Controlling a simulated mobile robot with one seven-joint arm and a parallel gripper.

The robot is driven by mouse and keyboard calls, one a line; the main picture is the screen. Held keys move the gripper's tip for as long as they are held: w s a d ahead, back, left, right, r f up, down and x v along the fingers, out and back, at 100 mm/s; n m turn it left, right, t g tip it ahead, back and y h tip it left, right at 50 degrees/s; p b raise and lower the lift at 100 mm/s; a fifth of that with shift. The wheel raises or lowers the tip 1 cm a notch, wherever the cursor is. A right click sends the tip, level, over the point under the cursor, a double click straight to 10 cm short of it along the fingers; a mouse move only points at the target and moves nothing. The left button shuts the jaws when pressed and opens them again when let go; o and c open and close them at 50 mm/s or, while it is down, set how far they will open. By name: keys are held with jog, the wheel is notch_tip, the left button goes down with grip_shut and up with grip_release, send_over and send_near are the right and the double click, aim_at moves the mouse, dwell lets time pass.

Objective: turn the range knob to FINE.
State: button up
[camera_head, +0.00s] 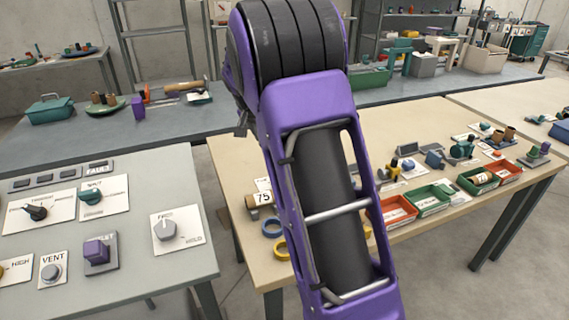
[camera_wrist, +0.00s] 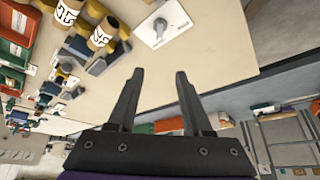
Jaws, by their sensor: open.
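In the wrist view a grey knob (camera_wrist: 160,26) with a white pointer line sits on a white labelled plate (camera_wrist: 177,17) near the edge of a beige tabletop. Its lettering is too small to read, so I cannot tell whether it is the range knob or where it points. My gripper (camera_wrist: 160,74) is open and empty, its fingers apart from the knob, which lies beyond the tips. In the head view the gripper is out of sight, and my purple arm covers part of the beige table (camera_head: 232,165).
In the head view a grey panel table at left carries a dark knob (camera_head: 36,212), a teal knob (camera_head: 90,197), a grey knob (camera_head: 165,230) and a purple square knob (camera_head: 96,251). Red (camera_head: 398,212) and green bins (camera_head: 430,198) stand along the beige table's front.

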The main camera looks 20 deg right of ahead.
jog(key=shift+g+y, duration=0.3)
jog(key=shift+g, duration=0.1)
jog(key=x, duration=2)
jog(key=shift+s+a+f, duration=0.1)
jog(key=shift+a, duration=0.25)
grip_shut()
